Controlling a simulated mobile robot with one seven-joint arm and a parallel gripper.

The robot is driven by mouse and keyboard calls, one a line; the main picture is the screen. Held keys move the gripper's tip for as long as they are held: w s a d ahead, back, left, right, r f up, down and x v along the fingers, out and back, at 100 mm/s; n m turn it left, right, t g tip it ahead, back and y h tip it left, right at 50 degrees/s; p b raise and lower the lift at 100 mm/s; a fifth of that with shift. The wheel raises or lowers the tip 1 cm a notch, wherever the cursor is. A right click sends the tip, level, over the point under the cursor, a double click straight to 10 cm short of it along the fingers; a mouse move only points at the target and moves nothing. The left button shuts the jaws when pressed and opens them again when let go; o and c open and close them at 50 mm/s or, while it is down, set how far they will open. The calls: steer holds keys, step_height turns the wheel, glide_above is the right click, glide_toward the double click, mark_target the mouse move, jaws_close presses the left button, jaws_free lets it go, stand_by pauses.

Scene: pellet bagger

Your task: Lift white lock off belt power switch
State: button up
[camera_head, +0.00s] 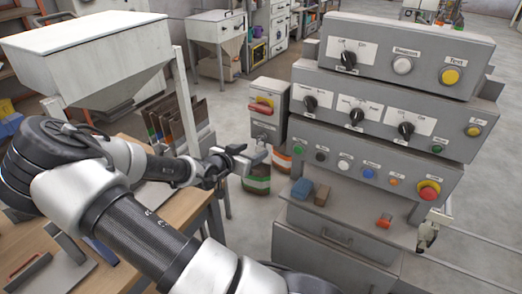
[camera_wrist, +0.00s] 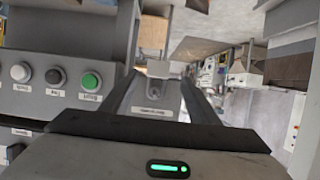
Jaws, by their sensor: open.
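A grey switch box (camera_head: 267,112) with a red handle on a yellow plate stands left of the control panel in the head view. I take it for the belt power switch. My gripper (camera_head: 246,160) is open, just below and left of this box. A pale block (camera_wrist: 158,68) shows near the fingertips in the wrist view and may be the white lock, but I cannot tell for sure. A grey labelled part (camera_wrist: 152,112) lies between the fingers, its label upside down. I cannot tell whether the fingers touch anything.
The grey control panel (camera_head: 372,112) with knobs and buttons stands close at the right. Its shelf holds a blue block (camera_head: 301,188), a brown block (camera_head: 321,195) and an orange piece (camera_head: 384,221). A wooden table (camera_head: 172,215) and white hopper (camera_head: 85,35) are at the left.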

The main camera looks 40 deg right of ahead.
mark_target(259, 148)
steer(key=x, duration=0.5)
steer(key=shift+s+d, duration=0.1)
steer(key=shift+d, duration=0.05)
steer(key=c, duration=1.1)
steer(key=shift+c, duration=0.2)
